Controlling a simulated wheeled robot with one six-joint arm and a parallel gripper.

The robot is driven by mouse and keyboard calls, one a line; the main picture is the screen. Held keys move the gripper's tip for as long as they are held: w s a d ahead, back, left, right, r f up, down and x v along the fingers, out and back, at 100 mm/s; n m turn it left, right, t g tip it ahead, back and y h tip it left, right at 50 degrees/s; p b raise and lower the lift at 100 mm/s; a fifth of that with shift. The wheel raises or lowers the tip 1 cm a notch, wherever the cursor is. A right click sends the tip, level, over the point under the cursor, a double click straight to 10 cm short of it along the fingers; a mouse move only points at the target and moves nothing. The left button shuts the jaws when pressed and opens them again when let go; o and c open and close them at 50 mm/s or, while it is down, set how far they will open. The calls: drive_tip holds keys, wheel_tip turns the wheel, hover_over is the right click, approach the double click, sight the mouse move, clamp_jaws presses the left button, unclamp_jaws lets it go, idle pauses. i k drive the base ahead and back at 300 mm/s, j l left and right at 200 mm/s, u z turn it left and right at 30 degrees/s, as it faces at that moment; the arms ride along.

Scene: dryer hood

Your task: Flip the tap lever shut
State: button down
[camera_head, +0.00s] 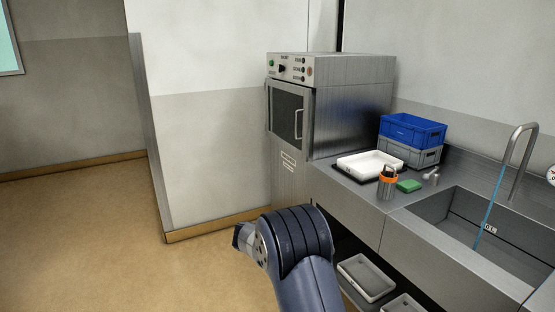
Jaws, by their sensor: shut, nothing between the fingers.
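A tall curved metal tap (520,165) stands at the sink (450,205) on the right. A thin blue line (485,222) runs from under its spout down into the basin and looks like a stream of water. A small metal fitting with a short arm (431,176) stands on the counter by the sink's back left corner. It may be the tap lever, but it is too small to tell its setting. My dark arm shows at the bottom centre, well left of the sink. My gripper's fingers cannot be seen.
Left of the sink are an orange-topped metal container (387,185), a green sponge-like block (409,186), a white tray (369,164) and stacked blue (412,130) and grey crates (410,153). A steel dishwasher-like machine (340,100) stands behind. The floor at left is clear.

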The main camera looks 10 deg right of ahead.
sight(425, 177)
drive_tip(key=i+z, duration=0.15)
drive_tip(key=i, duration=0.7)
drive_tip(key=i+j+z, duration=0.15)
drive_tip(key=i, duration=0.65)
drive_tip(key=i+l+z, duration=0.15)
drive_tip(key=i+z, duration=0.6)
drive_tip(key=z, duration=0.15)
drive_tip(key=i+j+z, duration=0.1)
drive_tip(key=i+z, duration=0.35)
